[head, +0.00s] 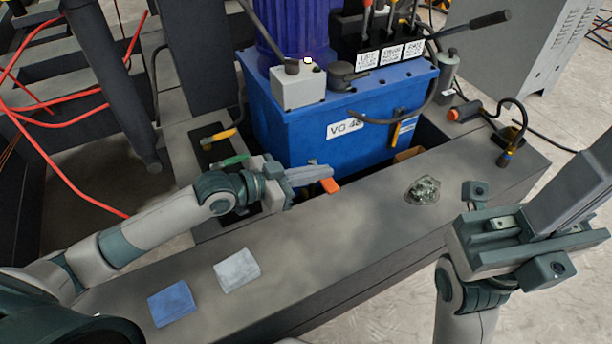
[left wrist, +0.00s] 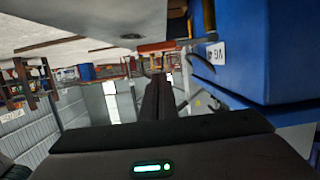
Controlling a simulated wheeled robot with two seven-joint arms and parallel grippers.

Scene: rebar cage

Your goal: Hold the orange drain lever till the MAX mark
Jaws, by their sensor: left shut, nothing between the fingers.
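The orange drain lever (head: 330,186) shows as a short orange piece low in front of the blue tank (head: 285,128). My left gripper (head: 326,172) is shut and empty, with its fingertips just above and beside the lever; I cannot tell whether they touch. In the left wrist view, the orange lever (left wrist: 156,46) lies across the picture just beyond the dark closed fingers (left wrist: 157,82). A narrow gauge-like strip (head: 396,130) is on the tank's front, but no MAX mark is readable. My right gripper (head: 580,195) is raised at the right, away from the lever; its finger opening is unclear.
A long grey beam (head: 330,240) runs in front of the tank. On it lie a blue block (head: 171,303), a pale grey block (head: 237,270) and a crumpled clear object (head: 423,190). Labelled levers (head: 390,52) stand on the tank. Red cables (head: 60,118) hang at left.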

